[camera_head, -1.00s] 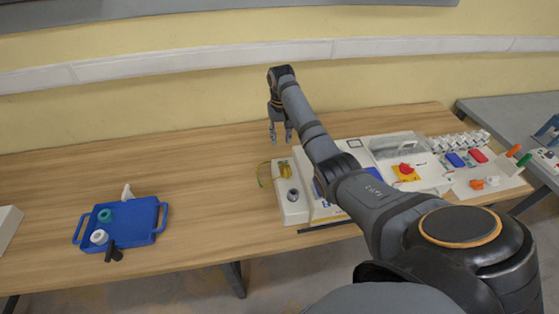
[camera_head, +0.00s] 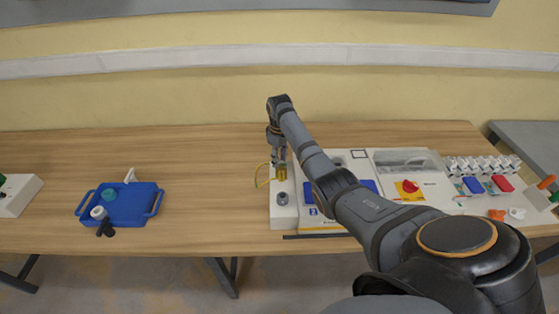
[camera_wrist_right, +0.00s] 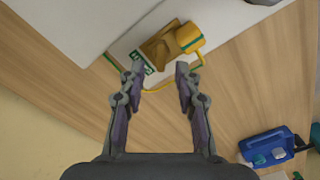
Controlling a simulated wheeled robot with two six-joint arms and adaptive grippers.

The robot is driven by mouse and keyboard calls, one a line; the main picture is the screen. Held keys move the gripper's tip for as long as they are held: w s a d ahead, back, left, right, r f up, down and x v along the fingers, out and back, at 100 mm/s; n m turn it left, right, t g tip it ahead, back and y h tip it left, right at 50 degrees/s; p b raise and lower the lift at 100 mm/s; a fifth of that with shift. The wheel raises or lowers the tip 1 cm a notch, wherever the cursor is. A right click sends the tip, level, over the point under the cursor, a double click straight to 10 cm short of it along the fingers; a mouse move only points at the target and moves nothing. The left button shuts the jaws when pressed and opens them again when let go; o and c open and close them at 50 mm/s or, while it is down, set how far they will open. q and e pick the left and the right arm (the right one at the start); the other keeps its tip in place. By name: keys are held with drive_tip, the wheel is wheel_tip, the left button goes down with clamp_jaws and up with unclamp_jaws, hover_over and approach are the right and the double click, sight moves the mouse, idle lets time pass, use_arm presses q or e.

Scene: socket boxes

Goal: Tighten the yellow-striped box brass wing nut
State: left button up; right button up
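A brass wing nut (camera_wrist_right: 158,48) sits at the edge of a white box (camera_wrist_right: 125,42) in the right wrist view, beside a yellow lug with a green stripe (camera_wrist_right: 189,38). In the head view the nut is small and partly hidden at the left end of the white box (camera_head: 284,213). My right gripper (camera_wrist_right: 160,82) is open and empty, its fingertips apart and a little short of the nut in the wrist picture. In the head view the right gripper (camera_head: 277,154) hangs just above the nut. I cannot make out yellow stripes on the box. My left gripper is out of view.
A yellow-green wire (camera_wrist_right: 157,89) loops below the nut, near the fingertips. A blue tray (camera_head: 137,213) with loose parts lies left on the wooden table. A panel with a red switch (camera_head: 410,187) and sockets stands right. Bare table (camera_head: 215,190) lies between tray and box.

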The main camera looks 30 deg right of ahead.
drive_tip(key=shift+a+f, duration=0.1)
drive_tip(key=shift+f, duration=0.5)
drive_tip(key=shift+w+f, duration=0.1)
drive_tip(key=shift+f, duration=0.4)
drive_tip(key=shift+c, duration=0.5)
clamp_jaws()
